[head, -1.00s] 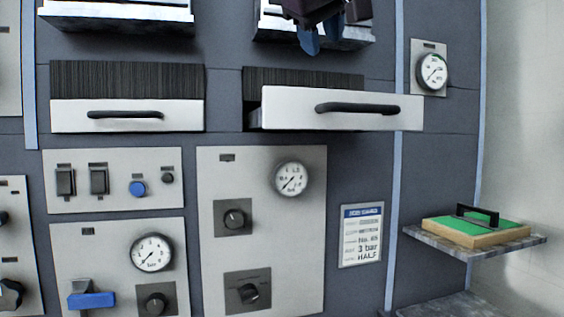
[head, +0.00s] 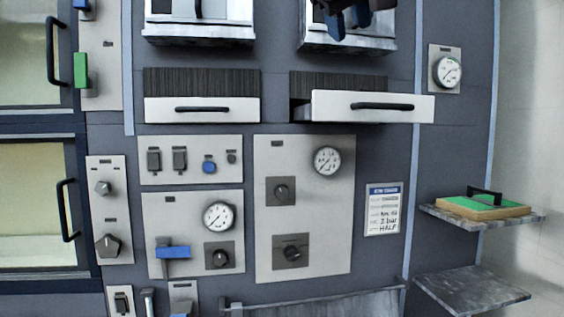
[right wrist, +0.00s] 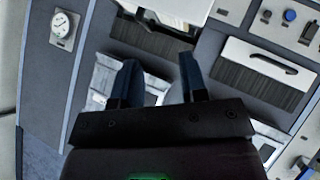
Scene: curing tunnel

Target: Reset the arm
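My right gripper (head: 348,22) hangs in at the top edge of the head view, in front of the upper right metal bay (head: 345,42). In the right wrist view its two dark blue fingers (right wrist: 159,62) stand apart, with nothing held between them. Below it in the head view, the right drawer (head: 373,107) is pulled partway out. The left drawer (head: 202,110) sits flush with the panel. My left gripper is in neither view.
A grey panel with knobs, switches and a pressure gauge (head: 327,160) fills the middle. A green-topped wooden block with a black handle (head: 484,206) rests on the right shelf (head: 527,218). Glass-fronted doors (head: 36,200) with black handles are at left. A lower shelf (head: 470,291) is bare.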

